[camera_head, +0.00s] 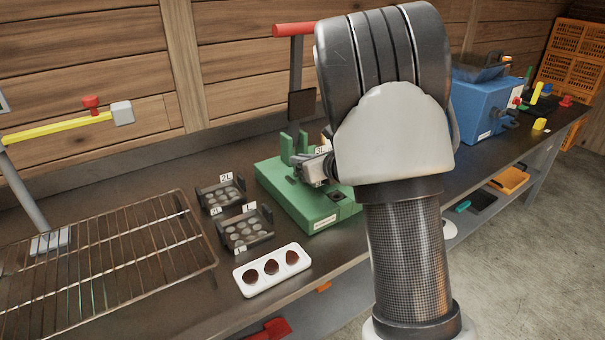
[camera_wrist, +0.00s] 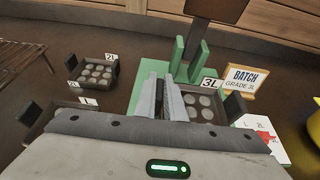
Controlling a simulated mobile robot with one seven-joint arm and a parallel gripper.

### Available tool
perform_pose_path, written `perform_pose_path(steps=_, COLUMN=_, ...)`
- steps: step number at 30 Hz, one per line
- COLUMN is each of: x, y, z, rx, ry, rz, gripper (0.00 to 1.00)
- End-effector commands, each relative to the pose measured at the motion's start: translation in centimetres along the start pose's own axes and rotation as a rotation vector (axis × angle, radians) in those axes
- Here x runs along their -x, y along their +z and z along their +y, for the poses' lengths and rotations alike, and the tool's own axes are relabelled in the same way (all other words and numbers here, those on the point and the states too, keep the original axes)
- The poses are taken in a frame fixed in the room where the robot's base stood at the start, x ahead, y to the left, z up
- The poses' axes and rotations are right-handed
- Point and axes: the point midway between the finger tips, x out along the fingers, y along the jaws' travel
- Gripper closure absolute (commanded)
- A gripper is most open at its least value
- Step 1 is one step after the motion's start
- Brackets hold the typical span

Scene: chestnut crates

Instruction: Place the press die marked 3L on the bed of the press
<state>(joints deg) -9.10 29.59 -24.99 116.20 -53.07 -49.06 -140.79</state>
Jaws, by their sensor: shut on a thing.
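The press die marked 3L (camera_wrist: 201,104) is a dark tray with round pale cups and a white label. My gripper (camera_wrist: 165,85) is shut on its left side wall. In the head view my gripper (camera_head: 314,170) is over the green press (camera_head: 290,205), and the die's label (camera_head: 320,150) shows just above it. My arm and gripper hide most of the die there. The press has green uprights and a red-handled lever (camera_head: 294,30). The die is over the bed; I cannot tell whether it touches it.
Dies marked 2L (camera_head: 221,194) and L (camera_head: 244,230) stand left of the press. A white tray (camera_head: 250,286) with three chestnuts is in front. A wire rack (camera_head: 110,250) lies farther left. A sign reading "BATCH GRADE 3L" (camera_wrist: 243,79) stands behind right of the die. A blue machine (camera_head: 478,105) is right.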

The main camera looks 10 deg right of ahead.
Motion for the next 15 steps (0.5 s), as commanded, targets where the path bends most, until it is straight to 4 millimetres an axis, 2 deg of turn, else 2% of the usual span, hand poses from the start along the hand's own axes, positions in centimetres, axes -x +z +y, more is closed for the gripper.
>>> perform_pose_path(steps=6, x=-1.2, y=-2.9, z=0.0, rx=0.0, ry=0.0, rz=0.002, gripper=1.0)
perform_pose_path(steps=15, x=-1.2, y=-3.0, z=0.0, rx=0.001, ry=-0.001, rz=-0.001, gripper=1.0)
